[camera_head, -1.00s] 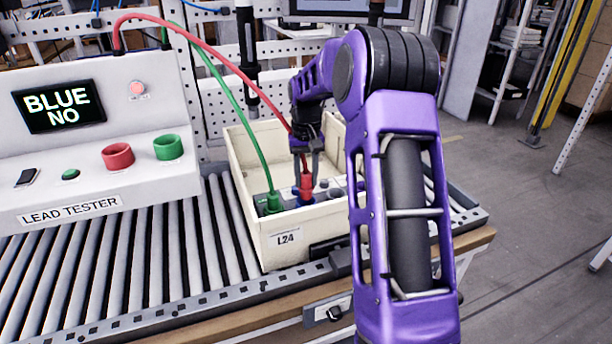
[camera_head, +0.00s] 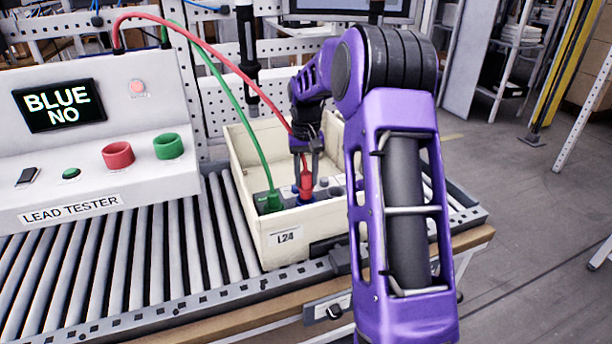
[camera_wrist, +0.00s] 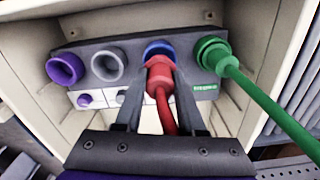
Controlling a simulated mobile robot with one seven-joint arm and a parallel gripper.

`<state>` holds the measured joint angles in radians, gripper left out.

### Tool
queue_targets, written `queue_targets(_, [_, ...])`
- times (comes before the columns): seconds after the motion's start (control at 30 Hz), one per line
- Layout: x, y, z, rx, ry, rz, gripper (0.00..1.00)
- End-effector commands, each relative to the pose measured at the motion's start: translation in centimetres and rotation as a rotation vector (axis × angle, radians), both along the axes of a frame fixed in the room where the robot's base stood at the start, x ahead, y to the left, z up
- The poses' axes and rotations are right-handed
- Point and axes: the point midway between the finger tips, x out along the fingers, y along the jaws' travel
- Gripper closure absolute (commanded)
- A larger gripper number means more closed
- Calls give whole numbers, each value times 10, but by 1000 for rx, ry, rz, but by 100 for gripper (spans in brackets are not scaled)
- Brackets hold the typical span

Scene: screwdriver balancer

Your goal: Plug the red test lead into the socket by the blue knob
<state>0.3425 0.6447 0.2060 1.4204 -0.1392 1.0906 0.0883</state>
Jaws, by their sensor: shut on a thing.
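My gripper (camera_wrist: 153,88) is shut on the red test lead's plug (camera_wrist: 159,77), with one finger on each side. In the head view my gripper (camera_head: 307,152) holds the red plug (camera_head: 306,182) upright, low in the cream crate. The plug covers part of a blue-ringed socket (camera_wrist: 158,47). I cannot tell whether its tip is in that socket. A green plug (camera_wrist: 211,54) sits in the socket to its right. A grey socket (camera_wrist: 108,64) and a purple socket (camera_wrist: 65,68) are open at left. Small purple (camera_wrist: 86,99) and grey knobs show below them. A blue knob is not clearly visible.
The cream crate (camera_head: 283,254) labelled L24 stands on a roller conveyor (camera_head: 140,275). The lead tester (camera_head: 160,195) at left has a display (camera_head: 59,106) reading BLUE NO. The green lead (camera_head: 236,115) arches close beside the red lead (camera_head: 215,56).

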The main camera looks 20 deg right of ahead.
Motion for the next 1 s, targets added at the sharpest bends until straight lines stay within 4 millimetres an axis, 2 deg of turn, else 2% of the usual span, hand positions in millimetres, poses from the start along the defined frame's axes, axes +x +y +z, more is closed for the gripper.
queue_targets(1.0, [0,0,-27,0,0,1,100])
